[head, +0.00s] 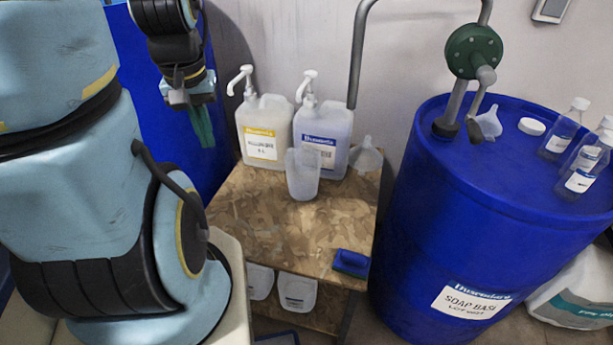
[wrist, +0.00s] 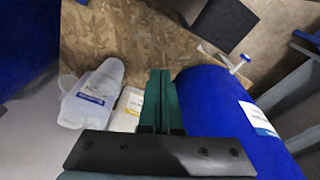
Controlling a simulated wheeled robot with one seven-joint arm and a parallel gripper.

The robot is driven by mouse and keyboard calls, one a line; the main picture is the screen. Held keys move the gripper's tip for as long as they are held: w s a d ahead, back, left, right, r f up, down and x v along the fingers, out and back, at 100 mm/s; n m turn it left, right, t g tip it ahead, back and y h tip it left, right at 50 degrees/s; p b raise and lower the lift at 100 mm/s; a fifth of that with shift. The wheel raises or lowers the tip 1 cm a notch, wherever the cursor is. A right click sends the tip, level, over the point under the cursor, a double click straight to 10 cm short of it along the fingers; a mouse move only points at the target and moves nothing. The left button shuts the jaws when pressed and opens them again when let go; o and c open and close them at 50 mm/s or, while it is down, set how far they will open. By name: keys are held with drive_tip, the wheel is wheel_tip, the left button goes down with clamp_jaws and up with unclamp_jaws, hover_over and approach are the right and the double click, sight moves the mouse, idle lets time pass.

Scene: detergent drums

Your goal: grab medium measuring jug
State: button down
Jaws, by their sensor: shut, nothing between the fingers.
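A translucent measuring jug (head: 302,173) stands upright on the chipboard table, in front of the blue-labelled pump bottle (head: 323,125). My gripper (head: 202,126) points down in front of the left blue drum, left of the pump bottles and apart from the jug. Its green fingers are shut with nothing between them; they also show together in the wrist view (wrist: 158,100). In the wrist view, pale containers with a blue label (wrist: 90,99) and a yellow label (wrist: 136,103) lie left of the fingers.
A yellow-labelled pump bottle (head: 262,130) stands left of the blue-labelled one. A clear funnel (head: 366,156) is right of the jug. A blue sponge (head: 351,262) lies at the table's (head: 270,235) front right. A blue drum (head: 450,230) with pump and small bottles stands at right.

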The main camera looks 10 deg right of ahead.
sight(287, 167)
drive_tip(key=c, duration=1.5)
unclamp_jaws()
